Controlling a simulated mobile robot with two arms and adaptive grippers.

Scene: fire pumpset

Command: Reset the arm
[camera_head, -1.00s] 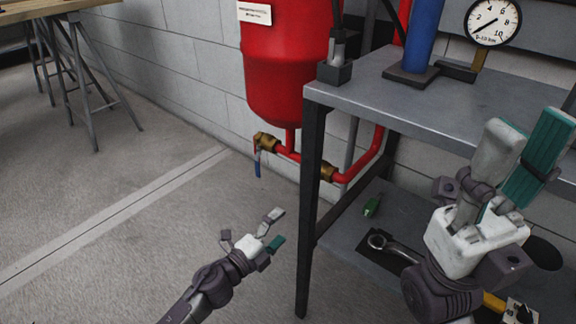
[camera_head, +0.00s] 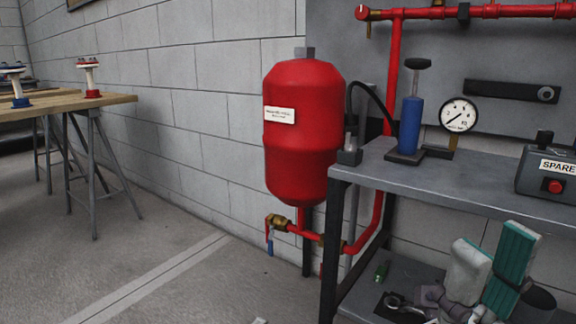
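My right gripper (camera_head: 493,242) is at the lower right, in front of the metal bench. One finger is pale and the other has a teal face. The fingertips stand apart with a narrow gap and nothing shows between them.
The metal bench (camera_head: 420,190) carries a blue hand pump (camera_head: 410,125), a gauge (camera_head: 458,115) and a SPARE box (camera_head: 548,180). A red tank (camera_head: 305,165) hangs left. Floor at left is clear.

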